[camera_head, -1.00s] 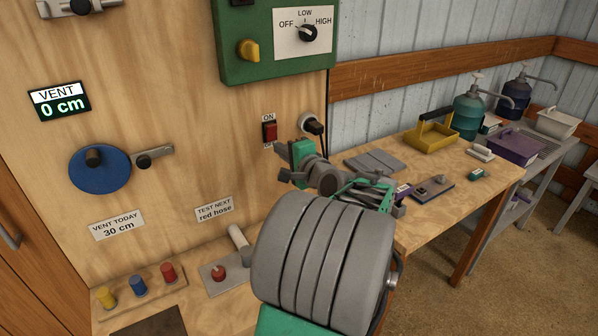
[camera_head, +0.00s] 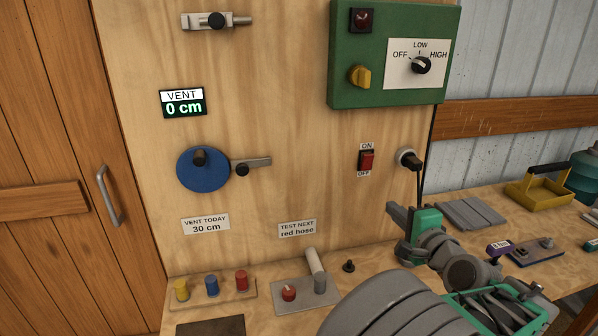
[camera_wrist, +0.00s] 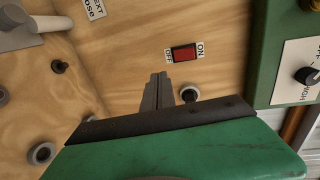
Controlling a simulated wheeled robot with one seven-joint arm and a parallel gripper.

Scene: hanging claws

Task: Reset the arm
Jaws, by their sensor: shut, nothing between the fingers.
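My gripper (camera_head: 392,208) is in front of the wooden panel, below and right of the red ON/OFF switch (camera_head: 367,160). Its green hand and grey arm links show at the lower right of the head view. In the wrist view the two grey fingers (camera_wrist: 158,80) are together with nothing between them. They point at the panel, below the red switch (camera_wrist: 184,53) and left of a round socket (camera_wrist: 190,93). The fingers appear clear of both, but the exact gap to the panel cannot be told.
The green control box (camera_head: 395,55) is above right. A blue disc (camera_head: 203,170) with a latch is on the panel. Coloured pegs (camera_head: 212,286) and a plate with a grey lever (camera_head: 316,265) stand on the bench. A yellow tray (camera_head: 540,190) lies right. Open space lies before the panel's left.

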